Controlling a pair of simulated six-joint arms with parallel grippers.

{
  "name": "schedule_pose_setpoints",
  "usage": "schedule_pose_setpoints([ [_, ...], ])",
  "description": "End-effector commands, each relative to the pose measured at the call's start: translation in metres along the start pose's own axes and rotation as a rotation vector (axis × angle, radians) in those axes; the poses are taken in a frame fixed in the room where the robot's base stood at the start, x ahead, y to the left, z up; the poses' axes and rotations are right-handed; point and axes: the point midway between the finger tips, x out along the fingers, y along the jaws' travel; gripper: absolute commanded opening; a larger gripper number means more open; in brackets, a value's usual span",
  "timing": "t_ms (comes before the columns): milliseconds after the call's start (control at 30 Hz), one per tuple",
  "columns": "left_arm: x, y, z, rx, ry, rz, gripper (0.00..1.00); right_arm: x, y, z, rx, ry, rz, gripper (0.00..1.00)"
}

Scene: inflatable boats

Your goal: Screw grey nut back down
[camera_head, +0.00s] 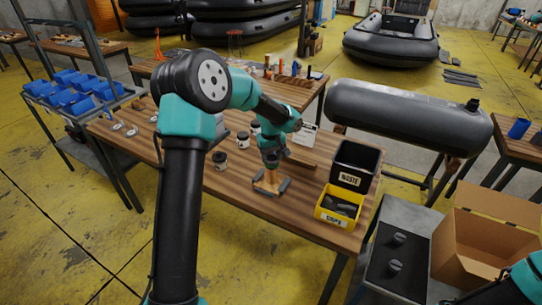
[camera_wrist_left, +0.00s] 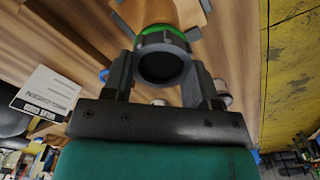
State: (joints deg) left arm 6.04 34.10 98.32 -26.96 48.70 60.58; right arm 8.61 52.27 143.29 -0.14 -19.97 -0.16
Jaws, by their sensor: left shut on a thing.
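My left gripper (camera_head: 270,181) is low over the wooden workbench (camera_head: 225,185), at a tan wooden piece. In the left wrist view its two fingers (camera_wrist_left: 163,75) are on either side of a grey ring-shaped nut (camera_wrist_left: 163,47) with a dark round opening, and it is shut on this. A green band (camera_wrist_left: 168,30) and a tan cylinder (camera_wrist_left: 165,11) line up behind the nut. I cannot tell how the nut sits on its thread. In the head view the nut is too small to make out. My right arm shows only at the lower right edge; its gripper is out of view.
A black bin (camera_head: 354,165) and a yellow bin (camera_head: 338,207) stand to the right of the gripper. Several small jars, one a dark-lidded jar (camera_head: 220,161), stand to its left. A cardboard box (camera_head: 475,240) and a dark tray (camera_head: 398,270) are at right.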

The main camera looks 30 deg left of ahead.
Motion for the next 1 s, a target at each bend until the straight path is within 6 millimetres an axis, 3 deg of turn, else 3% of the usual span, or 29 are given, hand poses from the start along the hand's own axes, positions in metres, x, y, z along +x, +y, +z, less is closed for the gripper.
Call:
schedule_pose_setpoints([
  [333, 0.0004, 0.0002, 0.0003, 0.029, -0.001, 0.000, 0.30, 0.0000, 0.0000, 0.0000, 0.000, 0.000, 0.000, 0.43],
  [800, 0.0003, 0.0023, 0.0009, 0.446, -0.001, -0.001, 0.30, 0.0000, 0.0000, 0.0000, 0.000, 0.000, 0.000, 0.43],
  [1000, 0.0002, 0.0025, 0.0009, 0.502, -0.001, -0.001, 0.30, 0.0000, 0.0000, 0.0000, 0.000, 0.000, 0.000, 0.43],
])
